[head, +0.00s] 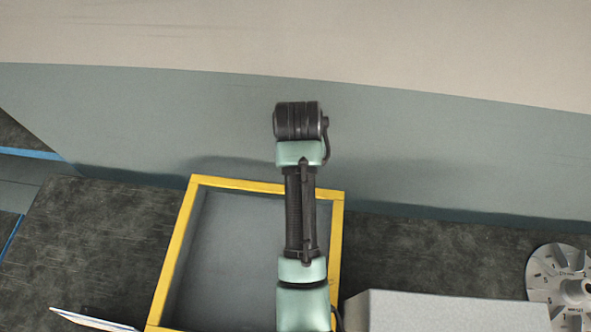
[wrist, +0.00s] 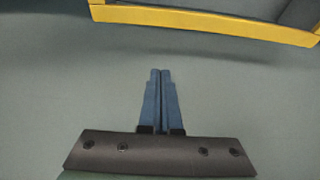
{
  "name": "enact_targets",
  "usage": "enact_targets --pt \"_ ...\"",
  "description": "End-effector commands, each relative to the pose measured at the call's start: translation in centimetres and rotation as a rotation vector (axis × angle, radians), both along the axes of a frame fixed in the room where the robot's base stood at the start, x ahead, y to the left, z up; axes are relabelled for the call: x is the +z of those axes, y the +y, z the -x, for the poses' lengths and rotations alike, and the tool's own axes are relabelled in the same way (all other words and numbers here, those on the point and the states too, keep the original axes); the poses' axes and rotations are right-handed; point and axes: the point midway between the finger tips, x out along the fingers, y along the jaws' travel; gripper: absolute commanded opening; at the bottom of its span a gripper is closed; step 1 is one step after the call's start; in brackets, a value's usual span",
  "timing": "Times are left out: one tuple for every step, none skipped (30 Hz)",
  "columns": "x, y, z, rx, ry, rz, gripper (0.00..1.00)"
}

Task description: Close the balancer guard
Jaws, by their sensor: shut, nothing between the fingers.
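A yellow-edged rectangular frame (head: 177,262) with a grey inside shows in the head view, lower middle, partly behind my arm. I take it to be the balancer guard, but cannot be sure. Its near edge is cut off by the picture, and I cannot tell how far open it is. In the wrist view a yellow bar (wrist: 200,20) with a dark area behind it crosses the top. My gripper (wrist: 160,72) is shut, its blue fingers together and empty, apart from the yellow bar in that picture. In the head view the fingers are hidden.
A light grey box (head: 440,312) stands at the lower right. A numbered metal impeller disc (head: 545,272) lies at the right edge. A white sheet or panel edge (head: 90,320) shows at lower left. The dark surface (head: 100,235) left of the frame is clear. A grey-green wall stands behind.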

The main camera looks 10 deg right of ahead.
Motion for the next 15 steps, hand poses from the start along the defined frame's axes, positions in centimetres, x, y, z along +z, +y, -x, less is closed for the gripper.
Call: enact_targets --pt "-0.8 -0.1 -0.2 0.0 0.004 -0.001 0.0" --pt "-1.3 -0.1 -0.4 0.0 0.003 -0.001 0.0" --pt "-2.0 -0.2 -0.6 0.0 0.004 -0.001 0.0" --pt "-2.5 -0.2 -0.8 0.001 0.004 -0.001 0.0" --pt "-3.0 -0.3 -0.9 0.001 0.002 0.0 0.0" --pt "-3.6 -0.4 -1.2 0.001 0.001 0.0 0.0" --pt "-4.0 -0.4 -1.4 0.001 0.002 0.0 0.0" --pt "-4.5 -0.5 -1.6 0.001 0.001 0.0 0.0" --pt "-5.1 -0.5 -1.7 0.001 0.001 -0.001 0.0" --pt "-5.5 -0.6 -1.9 0.001 0.001 -0.001 0.0" --pt "-6.0 -0.6 -2.1 0.001 0.0 -0.001 0.0" --pt "-6.6 -0.7 -2.2 0.0 0.001 0.0 0.0" --pt "-7.0 -0.7 -2.4 0.0 0.0 -0.001 0.0" --pt "-7.4 -0.8 -2.5 0.0 0.0 -0.001 0.0" --pt "-7.3 -0.7 -2.2 0.001 0.0 -0.001 0.0"
